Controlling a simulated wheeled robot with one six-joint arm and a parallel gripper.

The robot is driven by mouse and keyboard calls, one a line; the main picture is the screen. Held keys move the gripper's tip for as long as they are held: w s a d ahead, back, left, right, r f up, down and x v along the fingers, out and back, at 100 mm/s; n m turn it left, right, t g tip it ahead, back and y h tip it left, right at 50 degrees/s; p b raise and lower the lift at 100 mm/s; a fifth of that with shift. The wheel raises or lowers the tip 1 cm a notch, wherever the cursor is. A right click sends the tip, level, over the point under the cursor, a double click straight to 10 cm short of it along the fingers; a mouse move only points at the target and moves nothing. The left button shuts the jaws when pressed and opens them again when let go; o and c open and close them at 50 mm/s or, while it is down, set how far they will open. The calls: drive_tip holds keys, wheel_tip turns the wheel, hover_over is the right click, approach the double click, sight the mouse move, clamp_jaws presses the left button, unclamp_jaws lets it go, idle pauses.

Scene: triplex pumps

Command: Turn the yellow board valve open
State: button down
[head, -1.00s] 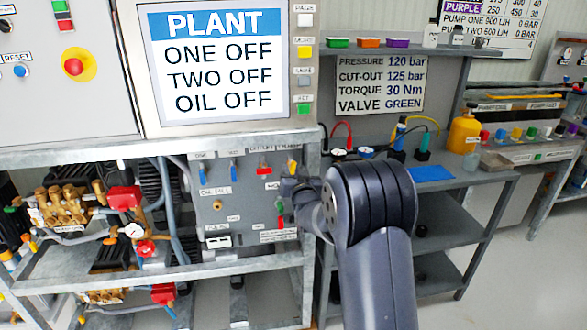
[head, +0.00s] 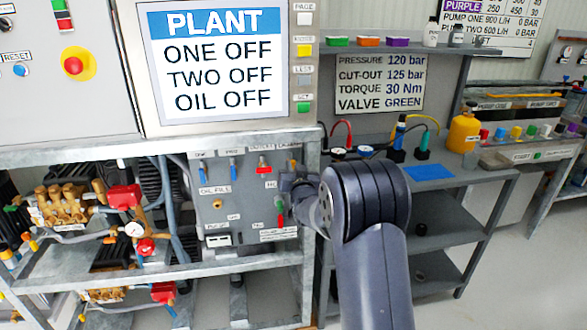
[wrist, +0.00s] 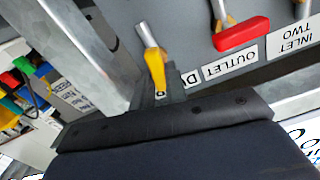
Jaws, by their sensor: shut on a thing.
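The yellow board valve lever (wrist: 155,68) shows in the wrist view, with its shaft at the grey panel and its free end at my gripper. My gripper (wrist: 158,97) is shut on the lever's end; its dark fingers lie around the tip. In the head view my gripper (head: 286,181) is at the upper right of the valve board (head: 236,208). There the yellow lever is mostly hidden by my wrist. How far the lever is turned is hard to tell.
A red lever (wrist: 242,33) sits beside the yellow one, above an "OUTLET" label. A steel frame post (head: 311,240) stands close on the right. A sign (head: 380,84) reads "VALVE GREEN".

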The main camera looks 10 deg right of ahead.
drive_tip(key=n+b, duration=0.2)
drive_tip(key=b, duration=0.2)
idle(0.3)
drive_tip(key=c, duration=1.4)
unclamp_jaws()
drive_tip(key=shift+c, duration=0.2)
